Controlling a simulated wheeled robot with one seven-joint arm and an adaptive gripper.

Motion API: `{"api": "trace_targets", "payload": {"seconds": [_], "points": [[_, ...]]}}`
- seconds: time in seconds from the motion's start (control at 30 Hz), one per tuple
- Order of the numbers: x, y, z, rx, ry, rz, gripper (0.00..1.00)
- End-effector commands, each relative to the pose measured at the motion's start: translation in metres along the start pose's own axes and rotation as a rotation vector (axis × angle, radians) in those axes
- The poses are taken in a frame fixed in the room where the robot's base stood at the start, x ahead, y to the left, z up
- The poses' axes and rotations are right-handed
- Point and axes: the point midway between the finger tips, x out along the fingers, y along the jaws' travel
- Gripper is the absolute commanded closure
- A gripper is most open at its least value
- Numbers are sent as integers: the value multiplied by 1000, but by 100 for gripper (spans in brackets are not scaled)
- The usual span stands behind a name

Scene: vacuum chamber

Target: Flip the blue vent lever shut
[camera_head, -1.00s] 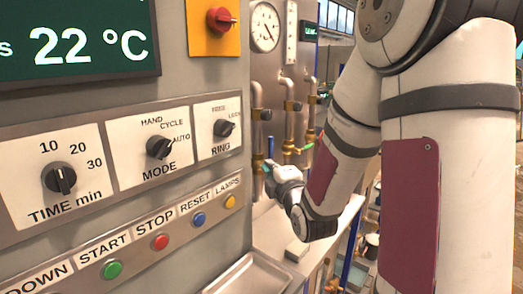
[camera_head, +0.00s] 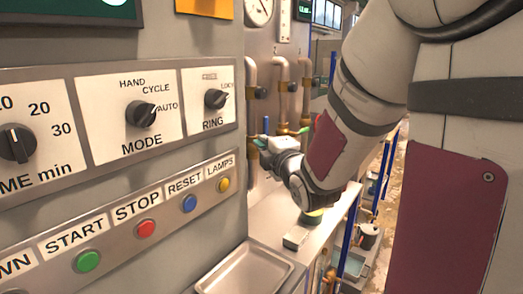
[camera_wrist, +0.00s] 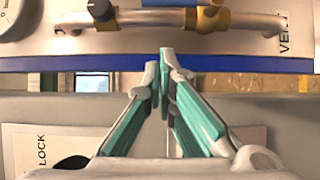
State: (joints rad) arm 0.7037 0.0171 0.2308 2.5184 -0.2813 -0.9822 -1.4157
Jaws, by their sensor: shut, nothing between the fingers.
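My gripper (camera_head: 262,143) reaches past the control panel's right edge, in front of the lower brass pipe fittings. In the wrist view its teal fingers (camera_wrist: 163,53) meet at the tips, shut with nothing between them. A pipe (camera_wrist: 150,20) runs across the top of that view, beside a VENT label (camera_wrist: 284,34). A brass valve (camera_wrist: 206,18) with a dark bluish piece sits on this pipe, beyond the fingertips and apart from them in the picture.
The control panel with the RING knob (camera_head: 215,98) stands close on the left of my arm. A metal tray (camera_head: 245,270) lies below it. A pale bench (camera_head: 270,222) lies below my gripper.

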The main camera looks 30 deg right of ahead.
Motion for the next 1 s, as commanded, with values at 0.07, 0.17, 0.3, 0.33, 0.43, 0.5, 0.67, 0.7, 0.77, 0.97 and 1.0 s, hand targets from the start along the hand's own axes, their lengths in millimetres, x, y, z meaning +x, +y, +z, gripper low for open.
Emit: {"api": "trace_targets", "payload": {"seconds": [0.07,0.17,0.3,0.33,0.43,0.5,0.67,0.7,0.77,0.97,1.0], "points": [[7,-1,0,1,0,-1,100],[22,0,0,2,0,-2,100],[45,0,0,2,0,-1,100],[50,0,0,3,0,-1,100],[69,0,0,2,0,-1,100],[80,0,4,3,-3,-1,100],[94,1,20,2,-4,-1,100],[96,1,22,1,-3,0,100],[100,0,25,1,-2,-1,100],[104,0,29,0,-1,0,100],[104,0,29,0,-1,0,100]]}}
